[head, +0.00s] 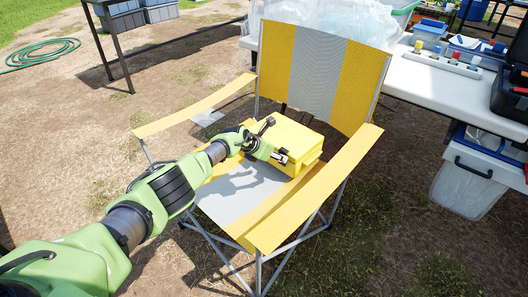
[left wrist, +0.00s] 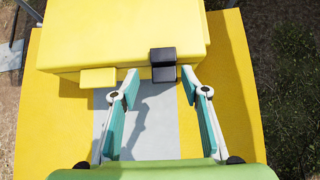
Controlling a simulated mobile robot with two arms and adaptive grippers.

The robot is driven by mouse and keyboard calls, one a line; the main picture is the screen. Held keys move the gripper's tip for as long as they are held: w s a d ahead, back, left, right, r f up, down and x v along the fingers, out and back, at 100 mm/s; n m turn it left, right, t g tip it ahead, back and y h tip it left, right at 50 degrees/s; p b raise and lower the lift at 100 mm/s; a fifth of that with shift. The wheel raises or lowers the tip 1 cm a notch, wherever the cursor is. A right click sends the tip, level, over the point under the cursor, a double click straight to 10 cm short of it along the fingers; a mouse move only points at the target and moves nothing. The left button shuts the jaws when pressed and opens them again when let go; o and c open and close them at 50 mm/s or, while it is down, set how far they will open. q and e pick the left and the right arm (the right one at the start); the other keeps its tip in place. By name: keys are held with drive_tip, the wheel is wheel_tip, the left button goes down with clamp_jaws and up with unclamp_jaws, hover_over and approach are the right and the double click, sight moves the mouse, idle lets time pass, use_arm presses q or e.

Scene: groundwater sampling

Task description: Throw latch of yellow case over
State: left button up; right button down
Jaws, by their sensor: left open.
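The yellow case (head: 297,137) lies on the seat of a folding chair, and its lid looks shut. In the left wrist view the case (left wrist: 120,32) fills the top. A black latch (left wrist: 163,64) sits on its front edge and reaches up onto the top face. A yellow tab (left wrist: 98,78) sticks out of the front to the left of it. My left gripper (head: 279,156) is at the front of the case. In the left wrist view its fingers (left wrist: 160,82) are apart and empty, with the latch just beyond and between the tips. My right gripper is not in view.
The yellow and grey chair (head: 313,72) has armrests on both sides of the case. A white table (head: 440,88) with bottles and a black case (head: 512,95) stands at the right. A clear bin (head: 468,180) is below it. A green hose (head: 40,55) lies far left.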

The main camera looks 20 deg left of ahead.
use_arm(q)
drive_tip(key=v, duration=1.1)
drive_tip(key=shift+s+f, duration=0.25)
drive_tip(key=shift+d, duration=0.1)
idle(0.4)
